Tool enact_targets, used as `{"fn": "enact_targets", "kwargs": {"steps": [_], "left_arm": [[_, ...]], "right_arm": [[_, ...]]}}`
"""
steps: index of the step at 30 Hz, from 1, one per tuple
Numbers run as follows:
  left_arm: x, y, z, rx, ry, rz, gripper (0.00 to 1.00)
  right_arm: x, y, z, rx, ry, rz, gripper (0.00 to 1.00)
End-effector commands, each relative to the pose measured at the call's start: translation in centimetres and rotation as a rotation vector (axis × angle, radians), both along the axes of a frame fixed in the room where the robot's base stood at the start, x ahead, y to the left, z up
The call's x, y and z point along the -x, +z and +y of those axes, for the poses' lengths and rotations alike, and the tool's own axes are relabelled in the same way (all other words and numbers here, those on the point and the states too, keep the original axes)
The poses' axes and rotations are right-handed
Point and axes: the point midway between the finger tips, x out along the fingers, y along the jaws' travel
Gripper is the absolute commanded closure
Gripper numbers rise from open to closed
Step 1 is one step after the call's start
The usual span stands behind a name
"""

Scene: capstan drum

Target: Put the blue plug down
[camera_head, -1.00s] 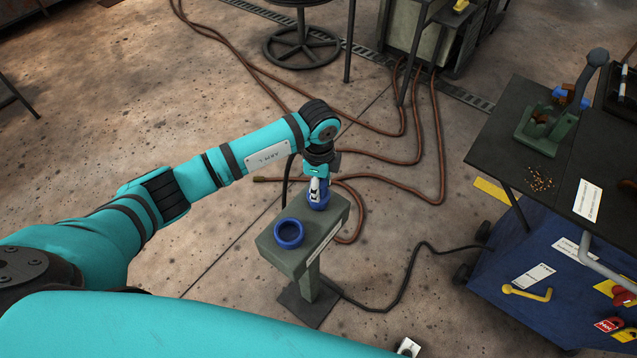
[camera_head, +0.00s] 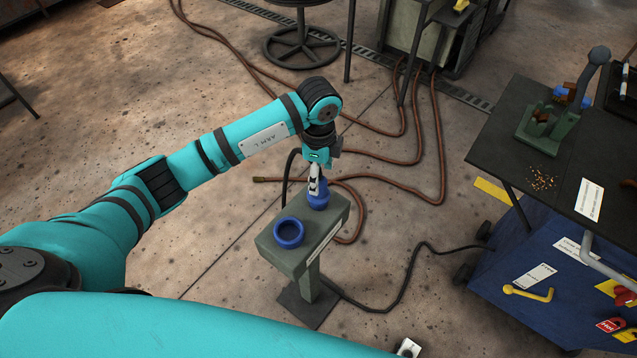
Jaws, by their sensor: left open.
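The blue plug (camera_head: 318,198) stands on the far part of the grey-green pedestal top (camera_head: 326,229). My left gripper (camera_head: 315,189) is open, just above and at the plug's top, its fingers pointing down. The fingers hide part of the plug, and I cannot tell whether they still touch it. A blue ring (camera_head: 289,232) lies on the near left part of the same pedestal top, apart from the plug. My right gripper does not show.
A dark hose (camera_head: 392,303) runs from the pedestal's foot across the floor. Brown hoses (camera_head: 440,140) lie behind it. At right stands a blue cart (camera_head: 520,270) beside a dark bench (camera_head: 500,140) with a green fixture. The floor left of the pedestal is clear.

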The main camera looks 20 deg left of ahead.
Motion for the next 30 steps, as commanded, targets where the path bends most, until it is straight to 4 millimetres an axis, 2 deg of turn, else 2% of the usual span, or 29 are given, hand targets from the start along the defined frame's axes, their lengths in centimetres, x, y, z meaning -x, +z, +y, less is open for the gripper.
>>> {"fn": "enact_targets", "kwargs": {"steps": [6,12,25,28,29,30], "left_arm": [[-0.1,4.6,0.0,0.0,-0.001,-0.004,0.38],[0.0,6.9,0.0,-0.001,0.0,-0.002,0.38],[0.1,7.4,-0.2,0.009,-0.008,0.002,0.38],[0.7,6.7,-2.3,0.099,-0.072,0.004,0.38],[1.1,6.5,-3.5,0.151,-0.107,0.002,0.38],[1.7,6.2,-5.6,0.241,-0.165,-0.002,0.38]], "right_arm": [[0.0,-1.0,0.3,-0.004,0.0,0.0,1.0],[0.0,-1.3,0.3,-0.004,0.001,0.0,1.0],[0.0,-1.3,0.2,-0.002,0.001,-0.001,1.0],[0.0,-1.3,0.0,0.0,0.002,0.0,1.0],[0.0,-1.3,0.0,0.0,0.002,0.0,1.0],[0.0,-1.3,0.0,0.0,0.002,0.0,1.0]]}}
